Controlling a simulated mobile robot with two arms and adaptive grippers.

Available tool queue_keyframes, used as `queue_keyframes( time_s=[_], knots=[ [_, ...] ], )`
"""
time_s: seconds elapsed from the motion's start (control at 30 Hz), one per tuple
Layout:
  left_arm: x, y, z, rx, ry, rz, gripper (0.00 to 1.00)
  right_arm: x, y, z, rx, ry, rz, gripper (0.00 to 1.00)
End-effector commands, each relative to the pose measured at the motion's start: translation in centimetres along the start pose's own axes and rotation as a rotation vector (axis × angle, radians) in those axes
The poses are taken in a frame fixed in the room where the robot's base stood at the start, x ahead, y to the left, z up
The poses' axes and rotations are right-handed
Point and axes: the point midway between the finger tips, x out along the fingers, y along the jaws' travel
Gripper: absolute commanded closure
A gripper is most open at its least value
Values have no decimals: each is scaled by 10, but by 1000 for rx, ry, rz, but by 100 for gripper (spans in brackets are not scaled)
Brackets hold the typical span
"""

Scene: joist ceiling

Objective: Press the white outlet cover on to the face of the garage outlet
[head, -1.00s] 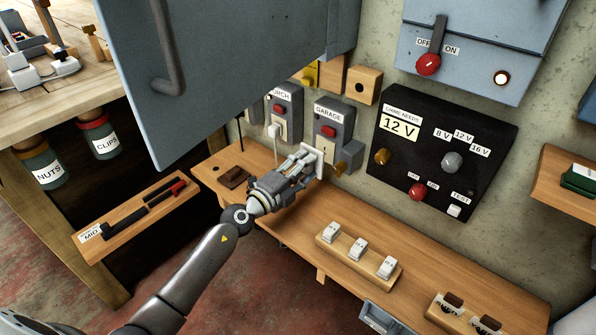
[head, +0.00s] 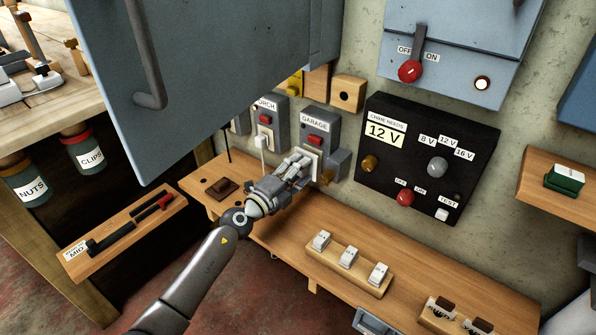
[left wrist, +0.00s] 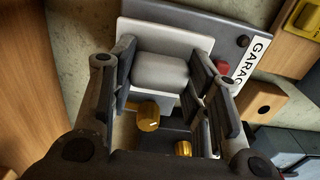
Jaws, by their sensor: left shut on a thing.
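The garage outlet (head: 314,124) is a grey wall box with a GARAGE label and a red switch; its grey face also shows in the left wrist view (left wrist: 205,18). My left gripper (head: 303,164) is in front of its lower half. It is shut on the white outlet cover (left wrist: 137,34), gripping the pale raised block on the cover's front. In the left wrist view the white plate lies over the grey face, roughly lined up with it. I cannot tell whether they touch. In the head view the fingers hide most of the cover. My right gripper is out of view.
A similar grey outlet (head: 268,113) with a white plug stands left of the garage one. A black voltage panel (head: 405,184) is to the right. A brass knob (head: 327,178) sits close beside the fingertips. White blocks stand on the bench (head: 300,222) below; a blue cabinet door (head: 200,70) hangs upper left.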

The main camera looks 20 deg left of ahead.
Motion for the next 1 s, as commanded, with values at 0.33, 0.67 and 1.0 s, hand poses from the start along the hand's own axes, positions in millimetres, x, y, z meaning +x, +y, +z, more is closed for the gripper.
queue_keyframes(
  time_s=[0.33, 0.67, 1.0],
  knots=[
    [6, 0, 0, 0, 0, -1, 85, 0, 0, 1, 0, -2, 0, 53],
    [14, 0, 0, 0, -1, -1, 85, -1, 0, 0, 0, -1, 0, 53],
    [16, 0, 0, 0, -1, 0, 85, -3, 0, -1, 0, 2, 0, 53]
  ],
)
